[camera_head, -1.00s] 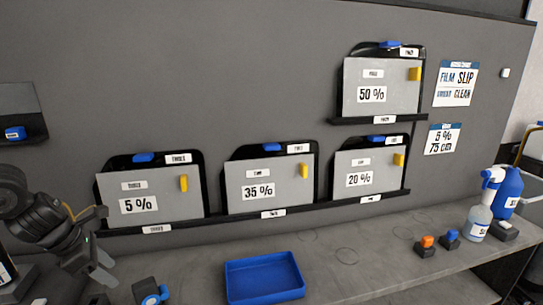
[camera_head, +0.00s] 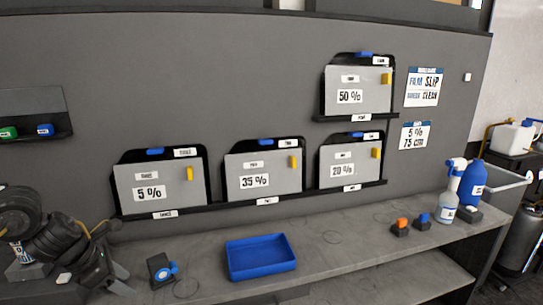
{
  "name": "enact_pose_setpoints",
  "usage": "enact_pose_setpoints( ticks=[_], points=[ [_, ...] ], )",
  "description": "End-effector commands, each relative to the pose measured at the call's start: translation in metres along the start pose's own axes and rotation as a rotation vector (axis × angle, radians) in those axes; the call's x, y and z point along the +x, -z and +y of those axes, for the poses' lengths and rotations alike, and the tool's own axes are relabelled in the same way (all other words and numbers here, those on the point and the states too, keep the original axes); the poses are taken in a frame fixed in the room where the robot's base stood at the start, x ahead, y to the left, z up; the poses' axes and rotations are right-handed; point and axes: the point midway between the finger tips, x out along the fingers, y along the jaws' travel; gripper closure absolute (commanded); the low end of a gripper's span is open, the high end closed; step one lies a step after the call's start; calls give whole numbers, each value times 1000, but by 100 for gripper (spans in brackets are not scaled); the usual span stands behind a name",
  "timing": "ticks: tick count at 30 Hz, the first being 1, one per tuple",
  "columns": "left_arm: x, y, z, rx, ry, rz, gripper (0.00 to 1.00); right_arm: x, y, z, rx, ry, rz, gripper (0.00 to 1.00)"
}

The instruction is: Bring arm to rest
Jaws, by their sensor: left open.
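My left arm (camera_head: 57,240) comes in at the lower left in the head view. Its gripper (camera_head: 112,262) is low over the left end of the grey bench (camera_head: 335,250), left of a small black device with a blue dial (camera_head: 162,268). The gripper is open, and I see nothing held in it. Its fingers are dark against the bench and partly hard to make out. My right arm and gripper do not show.
A blue tray (camera_head: 260,257) lies on the bench. Film panels marked 5 % (camera_head: 157,188), 35 % (camera_head: 263,178), 20 % (camera_head: 348,168) and 50 % (camera_head: 357,92) stand on wall ledges. A spray bottle (camera_head: 446,195) and blue bottle (camera_head: 472,183) stand at right.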

Motion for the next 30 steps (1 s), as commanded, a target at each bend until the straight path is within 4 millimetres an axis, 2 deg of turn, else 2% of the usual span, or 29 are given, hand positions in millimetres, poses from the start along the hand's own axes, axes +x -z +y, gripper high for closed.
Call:
enact_pose_setpoints(
  ticks=[5, 11, 14, 18, 20, 23, 26, 29, 30],
  points=[
    [38, -23, -21, -56, 8, -66, 48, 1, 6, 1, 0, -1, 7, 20],
    [89, -60, -64, -205, 45, -195, 48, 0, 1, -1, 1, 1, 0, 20],
    [118, -81, -97, -358, 90, -291, 48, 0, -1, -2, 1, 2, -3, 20],
    [150, -107, -150, -740, 189, -450, 48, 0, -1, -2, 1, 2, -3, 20],
    [157, -111, -168, -948, 233, -504, 48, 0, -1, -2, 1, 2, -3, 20],
    [166, -106, -187, -1337, 296, -570, 48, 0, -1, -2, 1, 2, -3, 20],
    [172, -82, -197, -1774, 326, -602, 48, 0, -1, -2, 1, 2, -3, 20],
    [179, -38, -203, -2229, 307, -603, 48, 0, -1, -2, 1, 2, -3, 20],
    [181, -19, -206, -2397, 283, -597, 48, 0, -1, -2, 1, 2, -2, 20]
  ],
)
